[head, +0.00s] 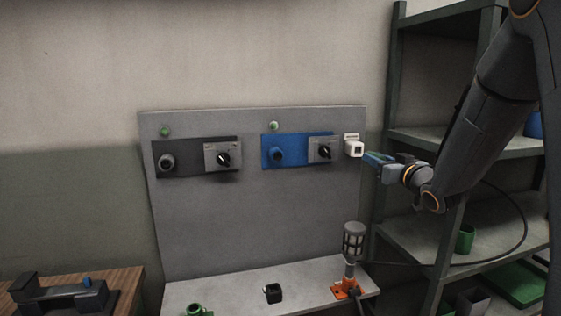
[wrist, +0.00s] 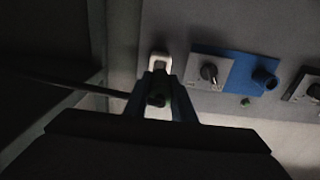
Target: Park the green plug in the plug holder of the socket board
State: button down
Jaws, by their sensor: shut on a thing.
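My gripper (head: 374,159) reaches in from the right, its blue fingers just right of the white plug holder (head: 354,149) at the socket board's (head: 255,205) right edge. In the wrist view my gripper (wrist: 160,78) is shut on a dark plug with a greenish tint (wrist: 158,98). The white holder (wrist: 159,59) shows just beyond the fingertips. A small gap seems to separate the fingers and holder in the head view; whether the plug touches the holder cannot be told. The fingers hide the plug in the head view.
A blue socket (head: 276,154) and rotary switch (head: 322,150) sit left of the holder. A dark cable (head: 513,205) loops below my arm. A shelf rack (head: 383,195) stands right. A caged lamp (head: 353,240) and black item (head: 272,293) stand on the ledge below.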

jog(key=shift+b+x, duration=0.3)
jog(key=shift+x, duration=1.25)
jog(key=shift+x, duration=1.45)
dwell(0.9)
jog(key=c, duration=1.4)
grip_release()
jog(key=shift+c, duration=0.2)
jog(key=shift+s+b, duration=0.1)
jog(key=shift+b, duration=0.25)
